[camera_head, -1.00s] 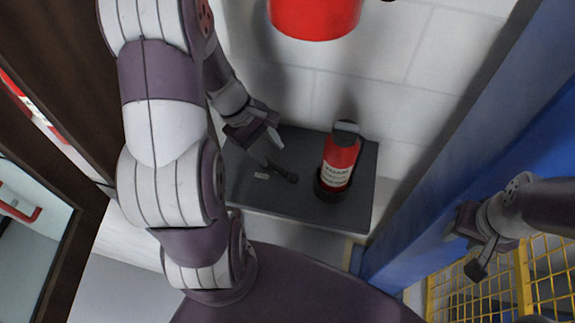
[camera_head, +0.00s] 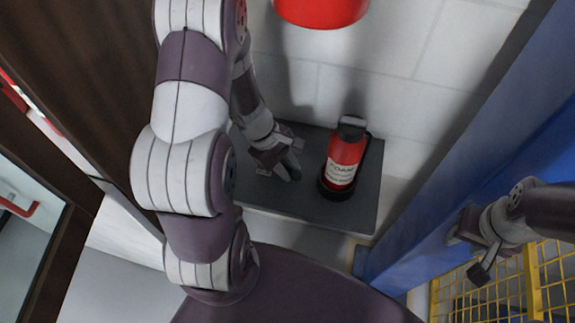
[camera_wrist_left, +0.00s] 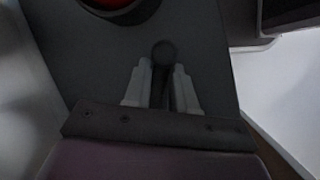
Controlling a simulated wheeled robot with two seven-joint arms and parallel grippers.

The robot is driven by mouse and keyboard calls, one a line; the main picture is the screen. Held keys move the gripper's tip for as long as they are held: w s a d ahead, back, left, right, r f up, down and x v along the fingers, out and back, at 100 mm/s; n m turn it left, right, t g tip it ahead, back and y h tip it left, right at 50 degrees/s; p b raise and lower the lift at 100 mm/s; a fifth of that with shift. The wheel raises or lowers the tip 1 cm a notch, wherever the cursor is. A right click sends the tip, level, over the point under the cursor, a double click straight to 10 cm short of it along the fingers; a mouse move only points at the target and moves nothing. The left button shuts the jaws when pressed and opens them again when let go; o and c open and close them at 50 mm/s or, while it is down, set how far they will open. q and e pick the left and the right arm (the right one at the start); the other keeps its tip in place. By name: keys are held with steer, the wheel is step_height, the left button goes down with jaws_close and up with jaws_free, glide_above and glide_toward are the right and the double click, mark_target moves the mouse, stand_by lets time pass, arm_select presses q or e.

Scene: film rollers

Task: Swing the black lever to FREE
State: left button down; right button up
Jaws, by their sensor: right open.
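The black lever (camera_wrist_left: 164,53) shows its round knob in the left wrist view, with its shaft running back between the two pale fingers. My left gripper (camera_wrist_left: 161,88) has its fingers close together on both sides of the shaft, shut on the lever. In the head view my left gripper (camera_head: 290,170) is low over the dark shelf (camera_head: 300,213) and hides the lever. A small pale plate (camera_head: 264,172) lies just left of the gripper; its lettering is unreadable. My right gripper (camera_head: 483,262) is open and empty at the right, away from the shelf.
A red extinguisher-like bottle (camera_head: 342,162) stands on the shelf close to the right of my left gripper. A larger red cylinder (camera_head: 322,10) is above against the white block wall (camera_head: 390,80). A blue post (camera_head: 430,205) and yellow mesh (camera_head: 520,285) stand at the right.

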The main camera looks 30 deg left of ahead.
arm_select(q)
steer(key=shift+w+d+f+n+b, duration=0.15)
steer(key=shift+w+n+b, duration=0.25)
steer(key=shift+n, duration=0.2)
steer(key=shift+s, duration=0.1)
steer(key=c, duration=1.3)
jaws_free()
steer(key=shift+c, duration=0.2)
steer(key=shift+o, duration=1.4)
steer(key=shift+r, duration=0.2)
steer(key=shift+d+t, duration=0.25)
steer(key=shift+t, duration=0.05)
steer(key=shift+a, duration=0.1)
steer(key=p+v, duration=0.3)
steer(key=v, duration=0.9)
steer(key=shift+r+p, duration=0.35)
steer(key=shift+r, duration=0.05)
